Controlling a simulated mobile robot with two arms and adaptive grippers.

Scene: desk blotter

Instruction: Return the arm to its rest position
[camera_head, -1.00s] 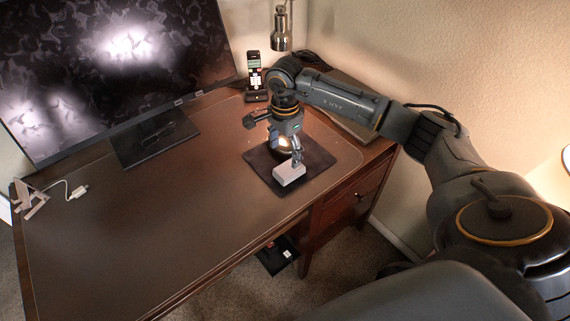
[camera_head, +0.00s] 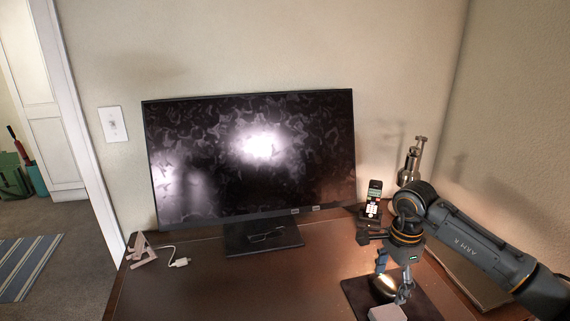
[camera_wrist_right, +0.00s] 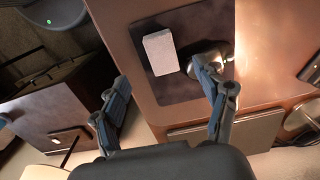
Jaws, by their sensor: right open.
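My right gripper (camera_head: 394,287) hangs over the dark desk blotter (camera_head: 428,306) at the right of the desk, its fingers pointing down. In the right wrist view its two fingers (camera_wrist_right: 165,92) are spread wide with nothing between them. A pale box (camera_head: 387,314) lies on the blotter, cut by the bottom edge of the head view; it shows whole in the wrist view (camera_wrist_right: 160,52). A shiny round metal object (camera_head: 382,287) sits beside the box, partly hidden by the gripper. My left gripper is not in view.
A large monitor (camera_head: 250,160) stands at the back of the desk (camera_head: 210,290). A white cable (camera_head: 178,258) lies at the left. The desk's middle is clear.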

